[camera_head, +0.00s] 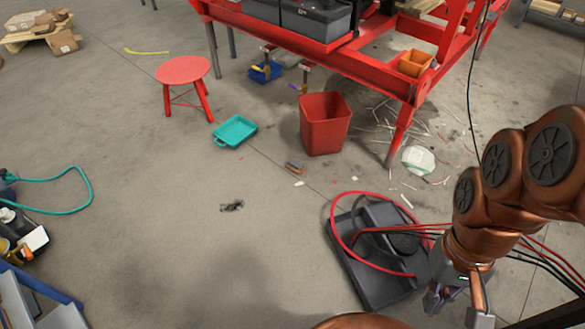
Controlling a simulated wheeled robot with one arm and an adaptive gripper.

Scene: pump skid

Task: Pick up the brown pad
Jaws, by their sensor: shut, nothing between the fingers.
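A small brown pad (294,167) with a bluish-grey edge lies on the concrete floor near the middle of the head view. It is in front of the red bin and a little to its left. My gripper (456,308) is at the bottom right, shut and empty. In the picture it is well to the right of and below the pad, and not touching it. The lower part of my gripper is cut off by the frame edge.
A red bin (324,125), teal tray (235,131) and red stool (183,72) stand beyond the pad. A dark grey machine base (361,283) with a red hose lies left of my gripper. Debris litters the floor under the red frame (368,69). Left-centre floor is mostly clear.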

